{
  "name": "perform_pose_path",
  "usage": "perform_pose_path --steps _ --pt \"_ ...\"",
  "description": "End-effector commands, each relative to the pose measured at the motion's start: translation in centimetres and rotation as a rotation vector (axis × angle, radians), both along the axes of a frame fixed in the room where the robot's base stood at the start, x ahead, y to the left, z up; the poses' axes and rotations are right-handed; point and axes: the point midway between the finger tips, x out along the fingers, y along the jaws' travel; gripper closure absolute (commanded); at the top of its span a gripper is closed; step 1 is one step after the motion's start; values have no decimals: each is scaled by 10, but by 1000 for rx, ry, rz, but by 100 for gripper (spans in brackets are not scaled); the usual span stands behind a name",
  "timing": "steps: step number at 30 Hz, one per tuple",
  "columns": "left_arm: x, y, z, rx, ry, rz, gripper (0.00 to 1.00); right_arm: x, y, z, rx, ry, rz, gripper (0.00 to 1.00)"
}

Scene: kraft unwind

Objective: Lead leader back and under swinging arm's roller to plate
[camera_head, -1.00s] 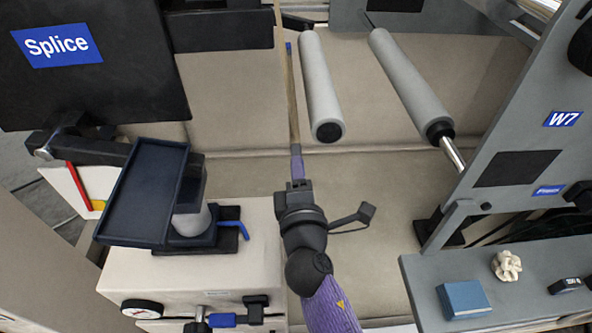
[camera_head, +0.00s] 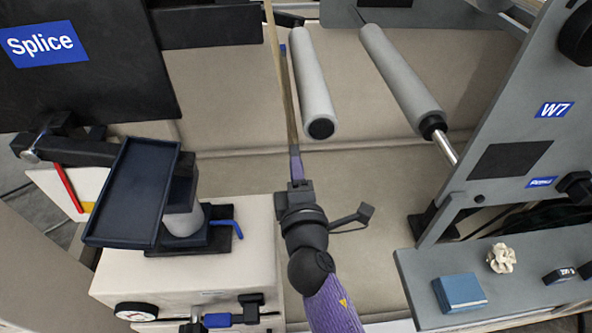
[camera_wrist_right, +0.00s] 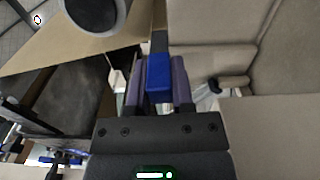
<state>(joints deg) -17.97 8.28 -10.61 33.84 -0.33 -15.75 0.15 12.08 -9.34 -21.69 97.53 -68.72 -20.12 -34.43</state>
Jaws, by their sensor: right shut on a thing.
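My right gripper (camera_head: 296,165) is in the middle of the head view, below the end of the left grey roller (camera_head: 313,85). It is shut on the leader's end, where a blue tab (camera_wrist_right: 159,80) shows between its purple fingers in the right wrist view. The brown kraft leader (camera_head: 280,85) runs up from it as a thin strip, seen nearly edge-on, left of that roller. A second grey roller (camera_head: 400,80) stands to the right. A black plate with a "Splice" label (camera_head: 45,44) is at upper left. I cannot tell which roller is the swinging arm's. My left gripper is not in view.
A dark blue tray (camera_head: 130,195) stands over a pale cabinet (camera_head: 255,265) at lower left. A grey W7 panel (camera_head: 510,160) rises at right, above a shelf with a blue box (camera_head: 460,293) and a cream knotted piece (camera_head: 501,258). Beige panels lie behind the gripper.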

Motion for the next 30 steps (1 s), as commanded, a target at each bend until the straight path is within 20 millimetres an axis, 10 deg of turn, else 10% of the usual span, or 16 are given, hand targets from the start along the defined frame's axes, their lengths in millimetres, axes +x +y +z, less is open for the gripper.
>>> perform_pose_path --steps 1,18,30 --pt "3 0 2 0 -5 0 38 -37 9 -48 46 146 4 100" --pt "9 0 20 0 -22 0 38 -37 -74 -56 43 145 2 100" --pt "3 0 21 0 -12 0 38 -34 -79 -54 42 136 0 100"
